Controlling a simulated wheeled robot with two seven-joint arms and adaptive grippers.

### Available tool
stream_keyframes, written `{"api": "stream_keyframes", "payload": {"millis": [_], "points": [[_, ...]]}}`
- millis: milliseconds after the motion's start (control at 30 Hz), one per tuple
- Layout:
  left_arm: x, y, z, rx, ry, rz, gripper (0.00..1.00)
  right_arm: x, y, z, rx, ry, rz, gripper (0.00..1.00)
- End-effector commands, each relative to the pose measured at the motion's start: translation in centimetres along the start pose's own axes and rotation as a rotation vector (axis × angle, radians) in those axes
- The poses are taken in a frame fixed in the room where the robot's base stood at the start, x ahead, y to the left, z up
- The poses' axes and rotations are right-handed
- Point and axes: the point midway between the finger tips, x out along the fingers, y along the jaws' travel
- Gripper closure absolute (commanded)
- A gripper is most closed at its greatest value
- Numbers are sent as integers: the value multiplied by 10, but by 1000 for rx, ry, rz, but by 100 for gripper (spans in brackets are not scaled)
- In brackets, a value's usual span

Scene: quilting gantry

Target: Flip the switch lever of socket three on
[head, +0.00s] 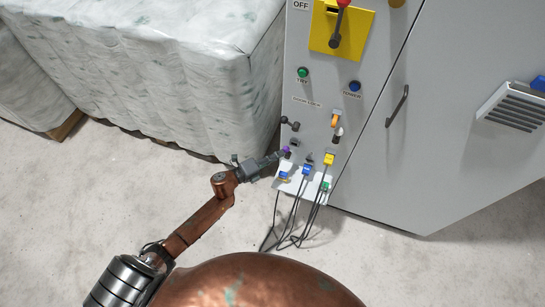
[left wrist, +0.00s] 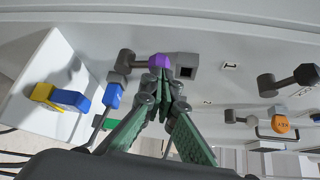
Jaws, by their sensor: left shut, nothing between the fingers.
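The grey panel (head: 312,90) carries several small switch levers and sockets. A purple-tipped lever (head: 286,150) stands at its lower left; its purple knob also shows in the left wrist view (left wrist: 159,61). My left gripper (head: 277,158) is shut and empty, with its green fingertips (left wrist: 164,84) right at the purple knob; I cannot tell whether they touch. A bare square socket (left wrist: 187,66) sits beside the purple knob. My right gripper is not in view.
Blue (head: 306,170), yellow (head: 329,159) and green (head: 325,186) plugs with dark hanging cables (head: 291,225) crowd the panel's lower end. A red-tipped main lever (head: 338,22) is above. Wrapped bales (head: 205,85) stand left. The floor in front is clear.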

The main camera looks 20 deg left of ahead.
Motion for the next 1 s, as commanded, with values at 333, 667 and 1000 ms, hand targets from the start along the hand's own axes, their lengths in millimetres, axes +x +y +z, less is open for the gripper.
{"api": "stream_keyframes", "payload": {"millis": [333,667,1000], "points": [[-53,0,0,2,13,-1,100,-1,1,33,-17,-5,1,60],[-114,5,2,1,7,0,100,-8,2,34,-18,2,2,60],[-123,6,2,2,9,-2,100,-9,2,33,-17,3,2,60]]}}
